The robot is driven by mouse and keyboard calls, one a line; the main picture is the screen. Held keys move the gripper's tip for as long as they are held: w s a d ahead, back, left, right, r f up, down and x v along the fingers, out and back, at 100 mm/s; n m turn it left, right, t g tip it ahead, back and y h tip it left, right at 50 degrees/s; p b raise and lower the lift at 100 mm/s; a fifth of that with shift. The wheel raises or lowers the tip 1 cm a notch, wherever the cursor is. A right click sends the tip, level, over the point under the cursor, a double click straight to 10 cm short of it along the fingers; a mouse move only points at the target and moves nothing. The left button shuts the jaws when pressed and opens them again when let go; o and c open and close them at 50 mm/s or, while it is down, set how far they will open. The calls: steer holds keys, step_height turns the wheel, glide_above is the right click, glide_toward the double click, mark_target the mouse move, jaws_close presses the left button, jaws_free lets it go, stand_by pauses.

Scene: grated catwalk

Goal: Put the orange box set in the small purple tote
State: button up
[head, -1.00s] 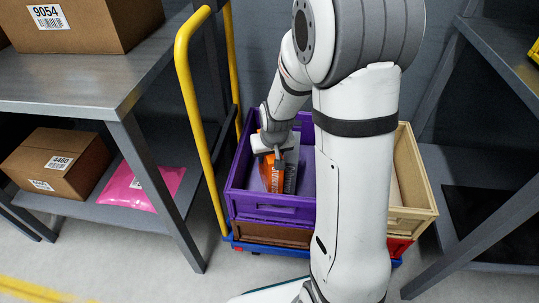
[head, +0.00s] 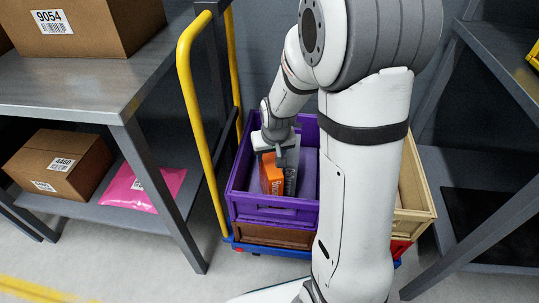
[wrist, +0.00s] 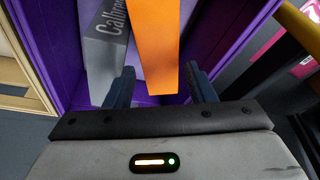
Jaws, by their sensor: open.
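My gripper (head: 278,150) is just above the box, inside the tote's outline. In the wrist view my gripper (wrist: 160,85) is open, its dark fingers apart on either side of the orange face. My arm hides the tote's right side.
The tote rests on a brown tote (head: 270,235) on a blue cart with a yellow handle (head: 190,100) at its left. A beige tote (head: 415,195) stands to the right. Grey shelves with cartons (head: 62,165) and a pink parcel (head: 145,185) flank the left.

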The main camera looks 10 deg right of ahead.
steer(key=p+v, duration=0.3)
steer(key=v, duration=0.6)
steer(key=s+r+g, duration=0.1)
steer(key=s+r, duration=0.2)
steer(key=s, duration=0.5)
steer(key=s+r+g, duration=0.1)
steer(key=s+r, duration=0.2)
steer(key=s, duration=0.6)
steer(key=shift+a, duration=0.15)
steer(key=shift+r, duration=0.15)
step_height(320, 180, up, 30)
steer(key=t+p, duration=0.1)
steer(key=p, duration=2.6)
steer(key=shift+s, duration=0.3)
